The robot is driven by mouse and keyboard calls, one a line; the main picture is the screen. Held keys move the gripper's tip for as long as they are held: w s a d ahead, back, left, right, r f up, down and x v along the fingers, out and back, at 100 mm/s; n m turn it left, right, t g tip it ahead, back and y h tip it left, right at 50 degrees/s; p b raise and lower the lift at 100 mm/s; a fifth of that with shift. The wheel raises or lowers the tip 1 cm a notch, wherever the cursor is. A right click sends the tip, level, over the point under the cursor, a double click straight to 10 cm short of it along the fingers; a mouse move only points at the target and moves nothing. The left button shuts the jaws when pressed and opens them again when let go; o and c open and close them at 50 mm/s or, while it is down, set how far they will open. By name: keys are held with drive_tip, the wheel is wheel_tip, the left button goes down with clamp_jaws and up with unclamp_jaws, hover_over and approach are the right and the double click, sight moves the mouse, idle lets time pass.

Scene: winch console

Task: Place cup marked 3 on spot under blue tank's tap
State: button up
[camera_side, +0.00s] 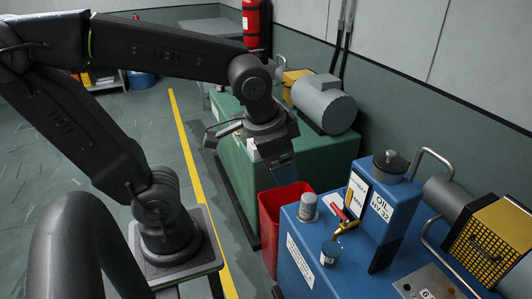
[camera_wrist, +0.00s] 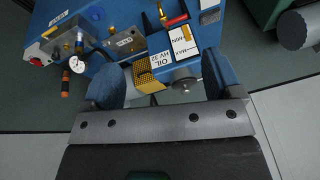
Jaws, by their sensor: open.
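The blue tank (camera_side: 385,215) carries an "OIL HV 32" label and a white MIN/MAX level plate. Its brass tap (camera_side: 346,227) with a red lever is on the near left face; the tap also shows at the top of the wrist view (camera_wrist: 174,20). A small dark blue cup (camera_side: 330,254) with a pale label stands on the blue console below the tap; its number is too small to read. I cannot make out the cup in the wrist view. My gripper (camera_side: 282,176) is open and empty, above and left of the tank. Its parted fingers frame the wrist view (camera_wrist: 160,88).
A red bin (camera_side: 270,224) stands against the blue console (camera_side: 312,275), below my gripper. A grey capped fitting (camera_side: 308,206) rises from the console's left end. A green unit (camera_side: 235,150) with a grey motor (camera_side: 325,104) stands behind. A handrail (camera_side: 435,160) arches beside the tank.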

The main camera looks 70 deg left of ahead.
drive_tip(key=s+n+t, duration=0.1)
drive_tip(key=s+r+n, duration=0.1)
drive_tip(key=shift+s+r+t+h, duration=0.2)
drive_tip(key=shift+s+t+h, duration=0.1)
drive_tip(key=shift+t+h, duration=0.1)
